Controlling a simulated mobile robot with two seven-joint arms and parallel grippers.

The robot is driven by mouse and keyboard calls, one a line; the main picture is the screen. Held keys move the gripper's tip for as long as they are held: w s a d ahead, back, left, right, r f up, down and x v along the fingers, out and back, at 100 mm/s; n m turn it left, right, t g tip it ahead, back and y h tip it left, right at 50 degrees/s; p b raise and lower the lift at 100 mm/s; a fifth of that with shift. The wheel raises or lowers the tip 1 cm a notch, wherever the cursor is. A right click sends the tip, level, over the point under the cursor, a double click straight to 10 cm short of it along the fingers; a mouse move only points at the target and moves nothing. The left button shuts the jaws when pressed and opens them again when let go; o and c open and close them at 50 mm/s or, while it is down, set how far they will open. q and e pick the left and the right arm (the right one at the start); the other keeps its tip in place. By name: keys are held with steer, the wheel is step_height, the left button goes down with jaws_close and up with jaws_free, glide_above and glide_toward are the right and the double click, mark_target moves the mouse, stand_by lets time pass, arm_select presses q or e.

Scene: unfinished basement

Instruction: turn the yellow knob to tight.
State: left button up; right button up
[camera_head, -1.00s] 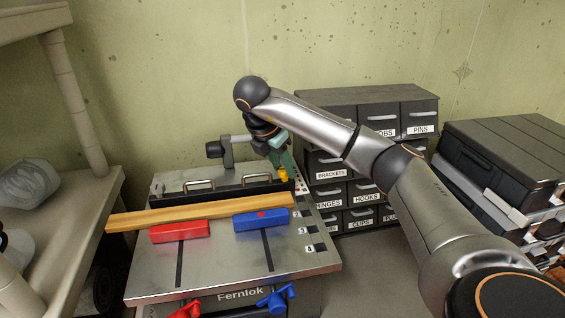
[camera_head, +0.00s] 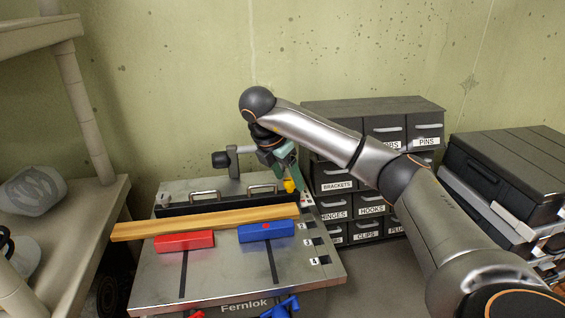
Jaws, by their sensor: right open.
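The yellow knob (camera_head: 290,186) is small and sits at the right end of the black fence (camera_head: 215,203), at the back of the metal bench top (camera_head: 215,273). My right gripper (camera_head: 292,181) has greenish fingers, is open, and points down at the knob. Its fingers are right at the knob, with part of the knob showing below and beside them. I cannot tell whether they touch it. My left gripper does not show.
A wooden board (camera_head: 200,221) lies across the bench in front of the fence, behind a red block (camera_head: 184,240) and a blue block (camera_head: 266,231). Labelled drawers (camera_head: 336,186) stand close on the right. A shelf (camera_head: 72,220) stands left.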

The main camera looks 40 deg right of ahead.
steer(key=p+v, duration=0.3)
steer(key=v, duration=0.9)
steer(key=shift+s, duration=0.1)
